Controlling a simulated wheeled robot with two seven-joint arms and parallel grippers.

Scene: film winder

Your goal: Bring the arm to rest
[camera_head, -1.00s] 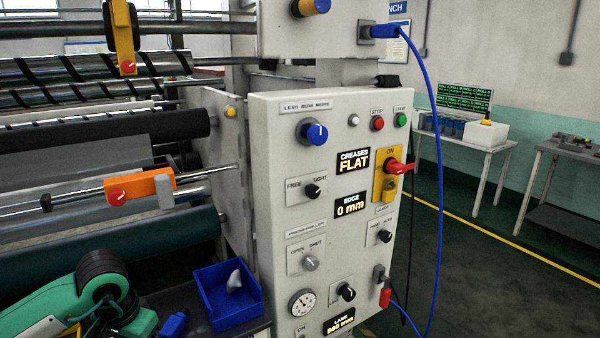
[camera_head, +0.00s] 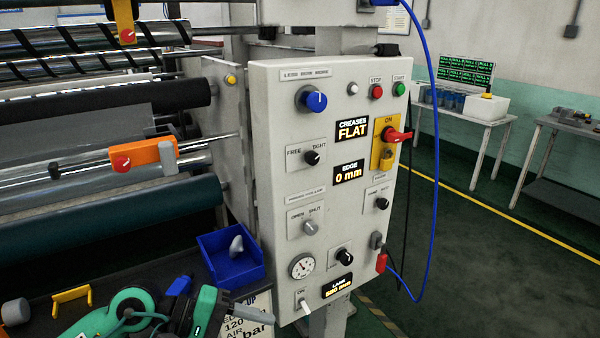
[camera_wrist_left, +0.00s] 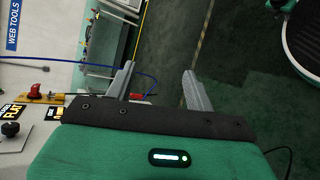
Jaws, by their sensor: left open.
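My left gripper (camera_wrist_left: 159,72) shows in the left wrist view. Its two grey fingers stand apart with nothing between them, above the green floor. The control panel (camera_head: 288,135) of the winder stands in the middle of the head view, and its edge shows at the left of the wrist view, apart from the fingers. Its displays read creases FLAT (camera_head: 352,129) and edge 0 mm (camera_head: 349,173). The red switch handle (camera_head: 398,135) sits on a yellow plate, pointing right.
A blue bin (camera_head: 232,270) holding a pale piece stands on the dark tray left of the panel, near a yellow bracket (camera_head: 71,297). A blue cable (camera_head: 437,150) hangs beside the panel. Tables stand at the back right; the floor before them is clear.

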